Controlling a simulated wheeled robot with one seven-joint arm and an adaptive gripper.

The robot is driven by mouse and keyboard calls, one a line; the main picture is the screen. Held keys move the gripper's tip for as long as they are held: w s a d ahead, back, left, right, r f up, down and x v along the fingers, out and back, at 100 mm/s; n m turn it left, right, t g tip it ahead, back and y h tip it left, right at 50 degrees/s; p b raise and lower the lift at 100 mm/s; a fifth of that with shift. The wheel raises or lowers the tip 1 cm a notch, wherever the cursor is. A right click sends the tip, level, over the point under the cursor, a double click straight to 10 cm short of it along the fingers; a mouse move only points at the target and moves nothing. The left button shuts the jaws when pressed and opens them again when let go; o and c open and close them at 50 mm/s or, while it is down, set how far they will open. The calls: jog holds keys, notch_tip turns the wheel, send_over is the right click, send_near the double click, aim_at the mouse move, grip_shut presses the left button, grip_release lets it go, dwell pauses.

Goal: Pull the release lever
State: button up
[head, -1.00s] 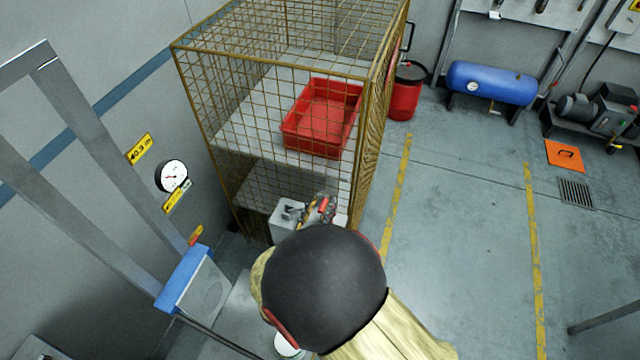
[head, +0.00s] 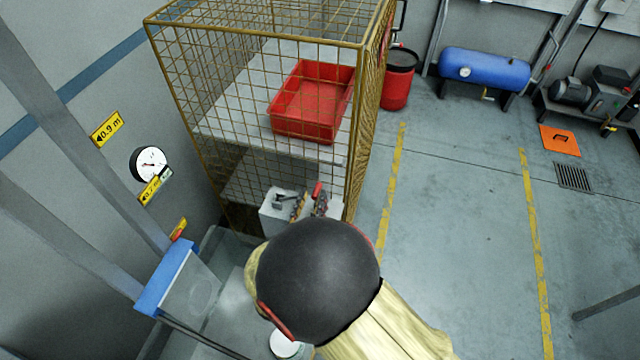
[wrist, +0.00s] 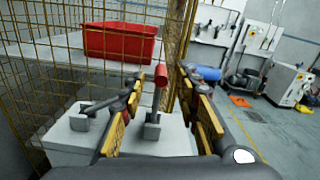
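A lever with a red cylindrical grip (wrist: 161,86) stands on a short grey post (wrist: 152,127) on a pale block; the grip also shows in the head view (head: 318,188). A second, dark grey lever (wrist: 96,105) sits on a grey box (wrist: 72,130) to its left, also seen in the head view (head: 280,199). No label tells which is the release lever. My gripper (wrist: 160,76) is open, its fingers to the left and right of the red grip in the wrist view. I cannot tell whether they touch it. My wrist hides part of the blocks in the head view.
A wire cage (head: 362,120) with shelves stands just beyond the levers, a red bin (head: 309,138) on its upper shelf. A blue-edged frame (head: 166,278) and a wall gauge (head: 149,164) are at left.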

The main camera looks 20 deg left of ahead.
jog(key=w+b, duration=0.1)
jog(key=w, duration=0.6)
jog(key=shift+a, duration=0.35)
jog(key=shift+w, duration=0.1)
jog(key=shift+c, duration=0.5)
grip_shut()
